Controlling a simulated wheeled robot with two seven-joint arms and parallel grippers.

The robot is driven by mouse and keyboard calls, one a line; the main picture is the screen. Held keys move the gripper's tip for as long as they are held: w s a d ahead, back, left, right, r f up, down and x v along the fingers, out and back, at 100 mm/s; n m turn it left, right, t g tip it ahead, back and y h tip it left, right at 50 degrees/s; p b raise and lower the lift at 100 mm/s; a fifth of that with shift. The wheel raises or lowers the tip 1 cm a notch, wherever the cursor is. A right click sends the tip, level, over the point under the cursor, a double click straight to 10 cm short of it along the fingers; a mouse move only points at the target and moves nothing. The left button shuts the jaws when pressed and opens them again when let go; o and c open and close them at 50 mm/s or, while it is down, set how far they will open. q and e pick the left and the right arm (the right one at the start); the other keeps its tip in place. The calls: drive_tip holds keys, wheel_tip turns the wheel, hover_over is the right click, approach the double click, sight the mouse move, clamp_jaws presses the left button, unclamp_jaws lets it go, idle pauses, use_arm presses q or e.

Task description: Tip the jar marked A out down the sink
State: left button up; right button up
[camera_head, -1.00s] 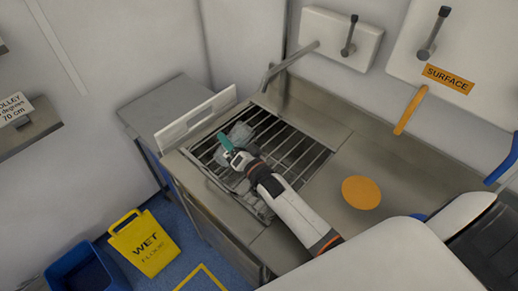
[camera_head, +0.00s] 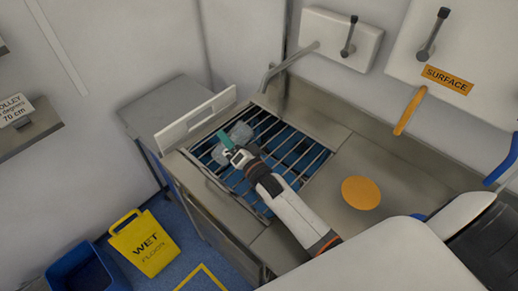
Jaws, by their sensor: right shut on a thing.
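My right gripper (camera_head: 230,151) is shut on a pale see-through jar (camera_head: 241,133) and holds it over the sink (camera_head: 262,158) at its far left part. The jar looks tilted over on its side, but its mouth and any letter on it cannot be made out. A teal piece (camera_head: 225,140) shows at the gripper's fingertips. Blue shows below the metal bars of the sink. My left gripper is not in view.
A tap (camera_head: 285,65) reaches over the back of the sink. A white upright panel (camera_head: 195,115) stands along its left side. An orange disc (camera_head: 361,192) lies on the clear steel counter to the right. A yellow wet-floor sign (camera_head: 145,243) stands below.

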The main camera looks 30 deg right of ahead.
drive_tip(key=shift+r, duration=0.1)
drive_tip(key=shift+f+m+h+b, duration=0.2)
drive_tip(key=shift+m+b, duration=0.25)
drive_tip(key=shift+m, duration=0.55)
drive_tip(key=shift+f+m+h+b, duration=0.1)
drive_tip(key=shift+f+m+b, duration=0.25)
drive_tip(key=shift+m, duration=0.65)
idle(1.4)
drive_tip(key=shift+d+r+m+p, duration=0.6)
drive_tip(key=shift+d+r+m, duration=0.05)
drive_tip(key=shift+m, duration=0.35)
idle(1.2)
drive_tip(key=shift+w+d+f+m+h, duration=0.1)
drive_tip(key=shift+f+m+h, duration=0.1)
drive_tip(key=shift+m, duration=0.35)
drive_tip(key=shift+d+f+m+h, duration=0.1)
drive_tip(key=shift+f+m+h, duration=0.1)
drive_tip(key=shift+m, duration=0.35)
idle(1.2)
